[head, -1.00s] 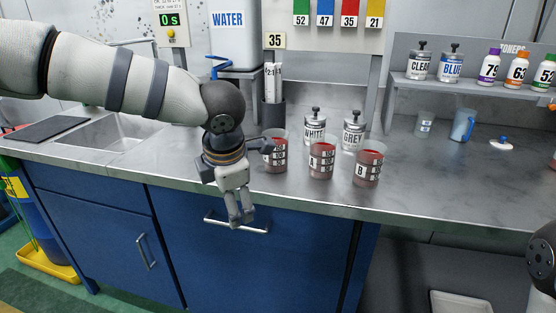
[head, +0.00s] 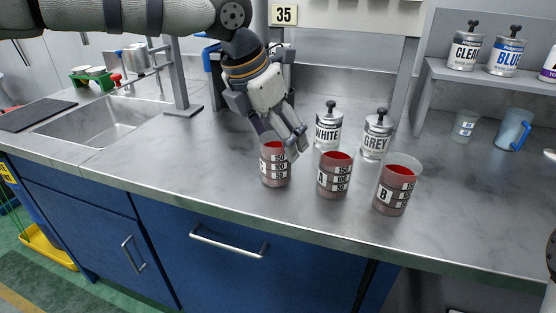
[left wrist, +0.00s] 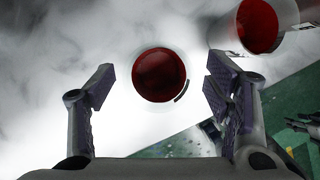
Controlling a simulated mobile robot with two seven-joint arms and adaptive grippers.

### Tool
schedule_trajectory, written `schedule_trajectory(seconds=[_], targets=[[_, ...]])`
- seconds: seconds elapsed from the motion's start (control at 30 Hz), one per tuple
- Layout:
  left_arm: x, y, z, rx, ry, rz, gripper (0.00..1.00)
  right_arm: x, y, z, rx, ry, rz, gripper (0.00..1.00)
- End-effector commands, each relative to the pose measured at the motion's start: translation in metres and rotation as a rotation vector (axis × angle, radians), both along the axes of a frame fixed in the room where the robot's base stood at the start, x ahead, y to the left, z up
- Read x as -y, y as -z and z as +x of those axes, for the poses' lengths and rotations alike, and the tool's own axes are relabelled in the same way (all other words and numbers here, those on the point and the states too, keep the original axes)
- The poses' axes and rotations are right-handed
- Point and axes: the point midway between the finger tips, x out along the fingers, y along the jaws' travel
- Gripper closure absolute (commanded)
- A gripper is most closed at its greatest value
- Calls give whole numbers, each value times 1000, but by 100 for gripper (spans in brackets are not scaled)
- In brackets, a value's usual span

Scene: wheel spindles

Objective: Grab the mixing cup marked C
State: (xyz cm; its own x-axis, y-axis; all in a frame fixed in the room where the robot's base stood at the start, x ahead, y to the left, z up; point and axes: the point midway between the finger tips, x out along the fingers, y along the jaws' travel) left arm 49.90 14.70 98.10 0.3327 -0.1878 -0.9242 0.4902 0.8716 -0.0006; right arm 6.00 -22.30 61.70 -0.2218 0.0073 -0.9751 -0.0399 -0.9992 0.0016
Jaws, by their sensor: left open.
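Three clear mixing cups with red contents stand in a row near the counter's front edge. The leftmost cup (head: 275,171) has a volume scale; its letter is not readable to me. The middle cup (head: 334,178) is marked A and the right cup (head: 394,187) is marked B. My left gripper (head: 283,143) is open and points down over the leftmost cup, hiding part of its rim. In the left wrist view that cup (left wrist: 159,76) lies between the open fingers, with gaps on both sides.
The white can (head: 328,130) and grey can (head: 376,137) stand close behind the cups. Cup A (left wrist: 258,26) is near the right finger in the left wrist view. A sink (head: 105,122) is at left; the counter between is clear.

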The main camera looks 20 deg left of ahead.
Motion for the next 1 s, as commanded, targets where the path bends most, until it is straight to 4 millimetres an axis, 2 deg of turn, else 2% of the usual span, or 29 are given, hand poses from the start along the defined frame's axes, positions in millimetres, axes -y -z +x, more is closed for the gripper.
schedule_trajectory(seconds=[0.2, 0.3, 0.53, 0.57, 0.77, 1.0], targets=[[4, 39, 6, -2, 2, 2, 28, 0, 2, -1, -6, 0, 0, 60], [6, 51, 12, -1, 0, 0, 28, 0, 4, -3, -13, 0, 0, 60], [7, 52, 13, 4, -1, 0, 28, 0, 4, -3, -12, 0, 0, 60], [7, 52, 13, 4, -1, 0, 31, 0, 4, -3, -12, 0, 0, 60], [7, 52, 13, 4, -1, 0, 76, 0, 4, -3, -12, 0, 0, 60], [7, 52, 13, 3, -1, 1, 77, 0, 4, -3, -12, 0, 0, 60]])
